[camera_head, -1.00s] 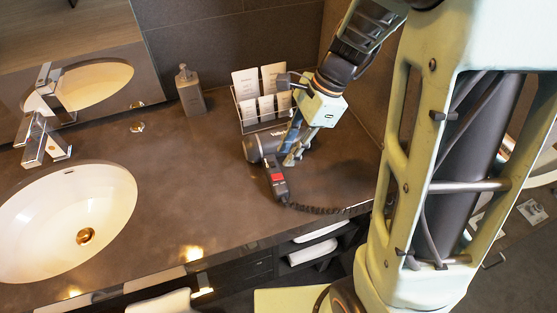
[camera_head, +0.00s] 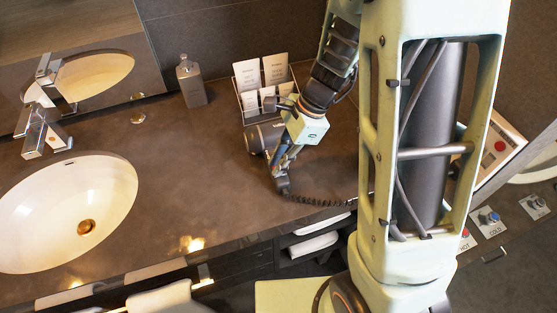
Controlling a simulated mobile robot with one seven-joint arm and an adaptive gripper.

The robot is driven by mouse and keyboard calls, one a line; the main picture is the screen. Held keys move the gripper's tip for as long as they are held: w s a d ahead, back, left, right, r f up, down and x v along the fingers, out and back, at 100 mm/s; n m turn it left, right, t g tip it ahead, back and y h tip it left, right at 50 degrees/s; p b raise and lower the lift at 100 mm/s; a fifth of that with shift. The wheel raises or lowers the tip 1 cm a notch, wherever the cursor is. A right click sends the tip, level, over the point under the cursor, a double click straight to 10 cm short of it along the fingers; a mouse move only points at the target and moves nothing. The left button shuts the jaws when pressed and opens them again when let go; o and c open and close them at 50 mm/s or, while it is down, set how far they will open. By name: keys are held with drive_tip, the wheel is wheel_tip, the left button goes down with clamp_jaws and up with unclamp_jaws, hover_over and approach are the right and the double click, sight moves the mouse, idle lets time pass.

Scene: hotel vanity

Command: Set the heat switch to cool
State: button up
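A black hair dryer (camera_head: 257,138) lies on the dark vanity counter (camera_head: 200,215), right of the middle of the counter. Its barrel points left and its handle (camera_head: 282,186) comes towards the front edge. A coiled black cord (camera_head: 318,201) runs from the handle to the right. My gripper (camera_head: 278,168) is low over the handle and covers much of it. The heat switch is hidden behind my gripper. The fingers are too small and overlapped to show whether they are open or shut, or whether they touch the handle.
A wire rack (camera_head: 243,113) with white packets stands behind the dryer. A grey soap bottle (camera_head: 190,82) is left of it. The sink (camera_head: 65,205) and tap (camera_head: 45,133) are at left. The counter between sink and dryer is clear.

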drive_tip(key=shift+r, duration=0.1)
clamp_jaws()
drive_tip(key=shift+s+a+r+h+p, duration=0.2)
drive_tip(key=shift+h+p, duration=0.2)
drive_tip(key=shift+p, duration=0.85)
drive_tip(key=h+p, duration=0.1)
drive_tip(key=p, duration=0.1)
drive_tip(key=h+p, duration=0.1)
drive_tip(key=p, duration=0.1)
drive_tip(key=shift+a+f+t, duration=0.15)
drive_tip(key=shift+f+t, duration=0.1)
drive_tip(key=shift+t, duration=0.05)
drive_tip(key=shift+w, duration=0.1)
drive_tip(key=shift+f, duration=0.1)
drive_tip(key=o, duration=0.6)
unclamp_jaws()
drive_tip(key=r, duration=0.4)
drive_tip(key=d+r, duration=0.1)
drive_tip(key=r, duration=0.7)
drive_tip(key=shift+w+d, duration=0.1)
drive_tip(key=shift+d, duration=0.2)
